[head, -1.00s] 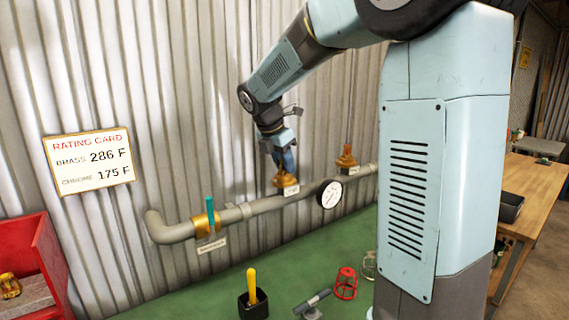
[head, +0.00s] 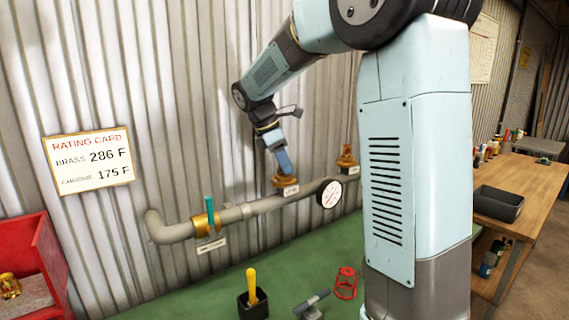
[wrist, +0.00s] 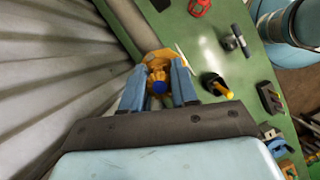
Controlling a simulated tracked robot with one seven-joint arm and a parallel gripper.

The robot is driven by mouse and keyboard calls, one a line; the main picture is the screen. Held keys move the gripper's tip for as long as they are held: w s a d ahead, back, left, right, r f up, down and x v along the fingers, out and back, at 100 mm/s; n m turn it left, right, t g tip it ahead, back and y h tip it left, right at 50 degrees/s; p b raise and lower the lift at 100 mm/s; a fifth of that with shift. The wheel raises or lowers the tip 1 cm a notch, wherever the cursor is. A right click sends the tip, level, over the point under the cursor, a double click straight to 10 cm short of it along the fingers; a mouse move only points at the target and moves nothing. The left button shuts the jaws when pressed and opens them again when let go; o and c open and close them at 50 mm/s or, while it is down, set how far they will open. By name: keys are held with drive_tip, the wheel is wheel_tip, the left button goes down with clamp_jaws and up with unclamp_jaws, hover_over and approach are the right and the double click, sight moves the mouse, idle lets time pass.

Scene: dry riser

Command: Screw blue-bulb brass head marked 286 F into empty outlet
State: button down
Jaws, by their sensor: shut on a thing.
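My gripper (wrist: 158,92) is shut on a brass head (wrist: 158,75) with a blue bulb (wrist: 159,87), seen between the two fingers in the wrist view. In the head view my gripper (head: 283,170) points down at the brass outlet (head: 284,182) on the grey pipe (head: 265,205). The gripper covers the head there, so I cannot tell how deep it sits in the outlet. A second brass fitting (head: 347,160) stands on the pipe to the right. The rating card (head: 90,160) on the wall reads brass 286 F and chrome 175 F.
A valve with a teal handle (head: 210,215) and a round gauge (head: 330,193) sit on the pipe. A black holder with a yellow handle (head: 252,290), a grey tool (head: 312,303) and a red cage (head: 346,283) stand on the green bench. A red bin (head: 35,265) is at left.

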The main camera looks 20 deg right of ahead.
drive_tip(key=shift+m, duration=0.3)
drive_tip(key=m+g, duration=0.1)
drive_tip(key=m, duration=0.2)
drive_tip(key=m+g+y, duration=0.1)
drive_tip(key=m, duration=0.1)
drive_tip(key=shift+m, duration=0.4)
drive_tip(key=c, duration=0.8)
unclamp_jaws()
